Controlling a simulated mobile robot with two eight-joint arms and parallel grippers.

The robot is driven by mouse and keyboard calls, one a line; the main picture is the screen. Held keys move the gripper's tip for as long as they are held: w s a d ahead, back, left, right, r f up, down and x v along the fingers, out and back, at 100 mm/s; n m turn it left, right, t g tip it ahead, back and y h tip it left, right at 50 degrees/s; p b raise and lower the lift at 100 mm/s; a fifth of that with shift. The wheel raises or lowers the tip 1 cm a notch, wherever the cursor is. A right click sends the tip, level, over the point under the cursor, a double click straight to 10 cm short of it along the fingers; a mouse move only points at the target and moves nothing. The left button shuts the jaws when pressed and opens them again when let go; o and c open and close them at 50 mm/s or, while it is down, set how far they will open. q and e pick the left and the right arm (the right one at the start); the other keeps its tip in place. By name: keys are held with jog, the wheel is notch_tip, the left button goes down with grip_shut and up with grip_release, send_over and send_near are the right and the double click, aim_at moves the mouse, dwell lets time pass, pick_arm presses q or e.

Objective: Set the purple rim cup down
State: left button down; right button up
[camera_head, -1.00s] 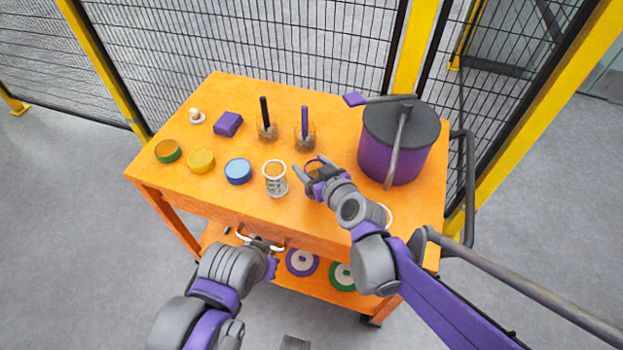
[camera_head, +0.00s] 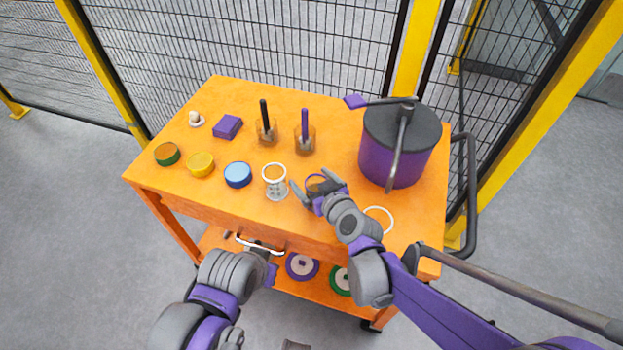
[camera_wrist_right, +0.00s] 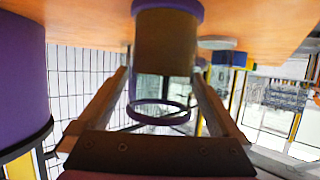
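The purple rim cup (camera_head: 315,184) is at the cart top's front half, right of the white-rimmed cup. In the right wrist view, which is upside down, its clear body (camera_wrist_right: 165,45) and purple rim (camera_wrist_right: 158,113) show between the fingers. Its purple base meets the orange top; it looks upright. My right gripper (camera_head: 318,186) is around the cup with its fingers spread, and a gap shows beside the cup in the wrist view (camera_wrist_right: 160,80). My left gripper (camera_head: 262,248) is low at the cart's front edge, by a drawer handle; its fingers are not clear.
The white-rimmed cup (camera_head: 275,182) stands close left of my right gripper. A purple pot (camera_head: 392,155) with a dark lid is behind right. A white ring (camera_head: 379,220) lies at the front right. A blue tin (camera_head: 238,174) and two brush holders (camera_head: 304,142) stand farther left and back.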

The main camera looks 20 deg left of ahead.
jog(key=shift+r, duration=0.1)
jog(key=shift+s+d+r, duration=0.1)
jog(key=shift+s+r, duration=0.05)
jog(key=p+v, duration=0.1)
jog(key=v, duration=1)
jog(key=shift+d, duration=0.25)
jog(key=shift+s+r, duration=0.15)
jog(key=s+d+f+m+g+h, duration=0.2)
jog(key=s+d, duration=0.5)
jog(key=d, duration=0.5)
jog(key=s+d+f+m+g+h, duration=0.3)
jog(key=s+d+m+h, duration=0.3)
jog(key=d, duration=0.7)
jog(key=shift+s+f+m+h, duration=0.3)
jog(key=shift+s+f+h, duration=0.3)
jog(key=shift+s+f, duration=0.15)
